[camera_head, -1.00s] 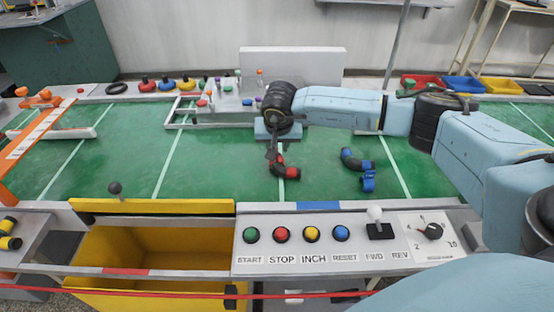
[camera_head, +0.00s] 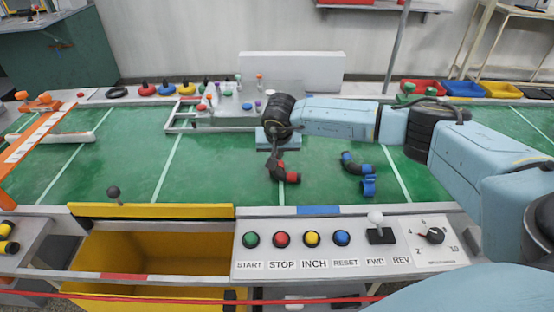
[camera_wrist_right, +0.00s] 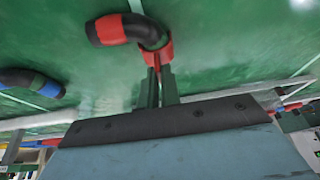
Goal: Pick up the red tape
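The red tape (camera_wrist_right: 150,50) is a band at one end of a bent black hose (camera_wrist_right: 111,31) lying on the green surface. The hose's other end is also red and shows in the head view (camera_head: 292,177). My right gripper (camera_wrist_right: 158,76) points down at the taped end, its fingers close together with a thin red strip between them. It looks shut on the tape; the contact itself is partly hidden. In the head view my right gripper (camera_head: 276,163) covers that end of the hose. My left gripper is in neither view.
A black hose with blue ends (camera_head: 356,163) lies right of the gripper, with a blue piece (camera_head: 369,186) beside it. A panel with coloured buttons (camera_head: 312,239) and a yellow bin (camera_head: 150,210) are in front. The green surface (camera_head: 215,170) left of the gripper is clear.

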